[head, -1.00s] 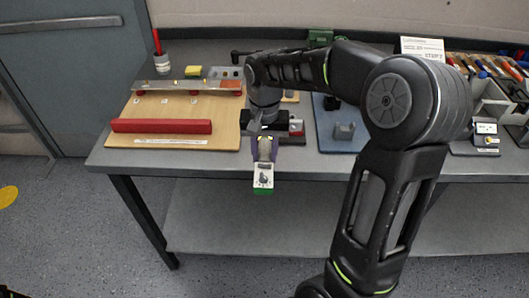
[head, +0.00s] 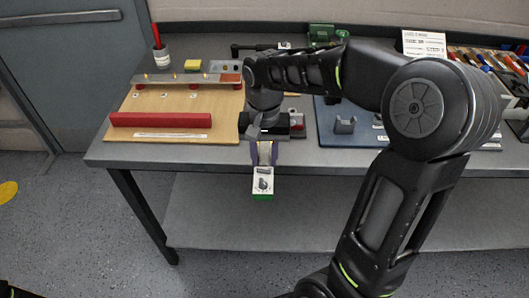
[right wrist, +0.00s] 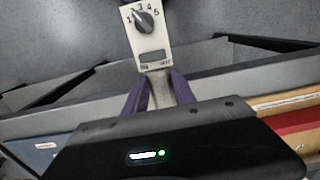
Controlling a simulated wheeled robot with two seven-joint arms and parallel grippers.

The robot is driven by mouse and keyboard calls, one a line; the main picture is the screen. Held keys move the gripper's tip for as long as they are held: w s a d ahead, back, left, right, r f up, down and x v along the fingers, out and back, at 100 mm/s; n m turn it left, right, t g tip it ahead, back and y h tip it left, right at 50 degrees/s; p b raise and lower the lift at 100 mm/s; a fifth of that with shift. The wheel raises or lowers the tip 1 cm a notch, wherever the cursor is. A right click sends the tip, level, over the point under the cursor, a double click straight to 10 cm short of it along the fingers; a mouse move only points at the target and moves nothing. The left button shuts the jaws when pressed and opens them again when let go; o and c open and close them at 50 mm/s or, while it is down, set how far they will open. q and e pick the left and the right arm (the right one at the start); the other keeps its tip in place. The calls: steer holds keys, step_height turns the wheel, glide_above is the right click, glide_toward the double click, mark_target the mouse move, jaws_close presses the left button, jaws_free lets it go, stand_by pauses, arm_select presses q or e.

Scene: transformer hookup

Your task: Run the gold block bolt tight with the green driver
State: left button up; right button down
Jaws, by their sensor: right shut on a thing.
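My right gripper (head: 264,160) reaches out past the table's front edge, and its purple fingers are shut on the green driver (head: 263,184). The driver has a white face with a dial and a green end. In the right wrist view its numbered dial (right wrist: 143,20) shows between the fingers, with the dark knob pointing among the low numbers. Small gold bolts (head: 146,77) stand along a grey metal bar (head: 185,79) on the wooden board at the left. I cannot tell which is the block bolt. My left gripper is not in view.
A long red bar (head: 160,119) lies along the front of the wooden board (head: 222,130). A blue mat (head: 330,132) lies right of my gripper. Tools fill the right rear.

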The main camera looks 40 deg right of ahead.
steer(key=shift+s+a, duration=0.3)
steer(key=shift+s, duration=0.1)
